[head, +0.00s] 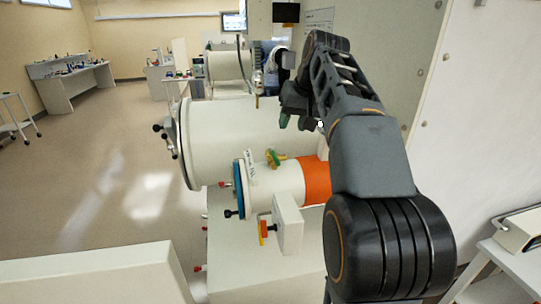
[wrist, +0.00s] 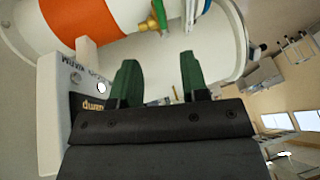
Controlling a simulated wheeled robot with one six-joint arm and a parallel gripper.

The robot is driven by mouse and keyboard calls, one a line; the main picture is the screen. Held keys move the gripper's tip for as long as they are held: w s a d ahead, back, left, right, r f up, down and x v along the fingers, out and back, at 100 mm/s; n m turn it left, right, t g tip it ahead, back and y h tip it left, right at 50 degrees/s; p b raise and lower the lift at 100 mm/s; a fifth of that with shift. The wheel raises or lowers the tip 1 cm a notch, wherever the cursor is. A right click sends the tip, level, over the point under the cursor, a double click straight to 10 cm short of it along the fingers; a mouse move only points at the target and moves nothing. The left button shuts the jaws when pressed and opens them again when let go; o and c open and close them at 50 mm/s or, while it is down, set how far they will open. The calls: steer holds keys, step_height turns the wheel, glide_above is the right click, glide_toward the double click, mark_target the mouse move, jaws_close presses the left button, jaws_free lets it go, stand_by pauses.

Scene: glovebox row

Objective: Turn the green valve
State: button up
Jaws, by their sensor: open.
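The green valve (head: 276,157) is a small green handle with brass parts on top of the smaller white cylinder (head: 268,183), left of its orange band. In the wrist view the green valve (wrist: 159,14) shows at the top edge, partly cut off, with a brass fitting beside it. My gripper (head: 293,122) is above the valve in the head view, apart from it. In the wrist view my gripper (wrist: 160,72) has two dark green fingers spread apart with nothing between them. The valve lies beyond the fingertips.
The orange band (head: 316,180) is right of the valve. The large white cylinder (head: 228,135) with clamp knobs lies behind. A white box (head: 287,222) with an orange-yellow handle hangs on the near side. A white panel (head: 95,276) is at lower left. Open floor lies to the left.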

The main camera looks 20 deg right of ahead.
mark_target(276, 158)
steer(key=p+x, duration=0.1)
steer(key=x, duration=1.2)
steer(key=shift+w+f, duration=0.15)
steer(key=shift+w, duration=0.05)
steer(key=shift+c, duration=0.2)
jaws_close()
